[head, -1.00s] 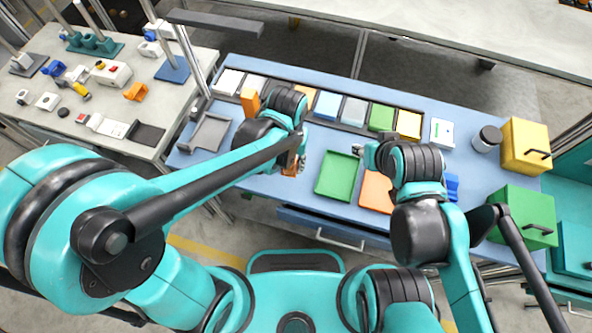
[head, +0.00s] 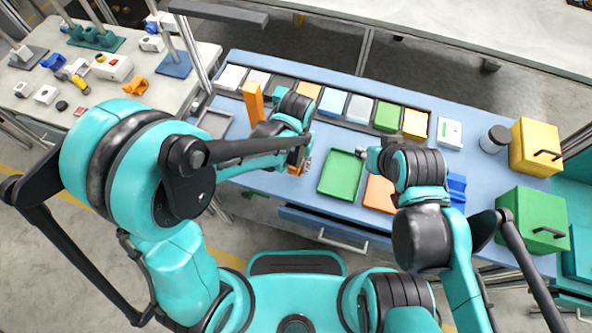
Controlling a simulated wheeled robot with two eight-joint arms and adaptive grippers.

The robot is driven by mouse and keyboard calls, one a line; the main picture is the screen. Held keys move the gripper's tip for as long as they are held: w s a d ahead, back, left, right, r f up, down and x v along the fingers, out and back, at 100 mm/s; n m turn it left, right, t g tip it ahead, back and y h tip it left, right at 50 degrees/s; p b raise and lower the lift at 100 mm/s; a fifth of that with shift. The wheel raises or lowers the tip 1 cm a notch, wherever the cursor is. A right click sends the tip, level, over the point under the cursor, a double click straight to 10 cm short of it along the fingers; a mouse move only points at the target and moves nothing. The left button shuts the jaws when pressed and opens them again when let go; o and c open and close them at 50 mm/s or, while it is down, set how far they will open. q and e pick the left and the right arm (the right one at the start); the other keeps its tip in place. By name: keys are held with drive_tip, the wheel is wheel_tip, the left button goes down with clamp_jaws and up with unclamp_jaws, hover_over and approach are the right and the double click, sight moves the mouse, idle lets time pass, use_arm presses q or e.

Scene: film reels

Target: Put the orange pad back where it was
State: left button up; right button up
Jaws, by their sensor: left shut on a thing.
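My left gripper (head: 299,164) is low over the blue table, left of the green tray (head: 323,188). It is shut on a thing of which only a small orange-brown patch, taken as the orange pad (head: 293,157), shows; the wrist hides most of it. Another flat orange piece (head: 378,196) lies right of the green tray, partly under my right arm. An orange pad (head: 307,90) lies in the dark rack (head: 322,119) at the back of the table, between a hidden stretch and a light blue pad (head: 333,102). My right gripper (head: 361,153) is small and unclear above the green tray's right corner.
A tall orange block (head: 254,104) stands behind my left wrist. White, grey, green (head: 388,117) and yellow (head: 415,123) pads fill the rack. A dark jar (head: 493,139), a yellow box (head: 536,146) and a green box (head: 532,220) stand at the right.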

sight(296, 170)
use_arm(q)
drive_tip(key=shift+f+b, duration=0.9)
drive_tip(key=shift+f, duration=1.1)
drive_tip(key=shift+f, duration=0.1)
drive_tip(key=o, duration=1.1)
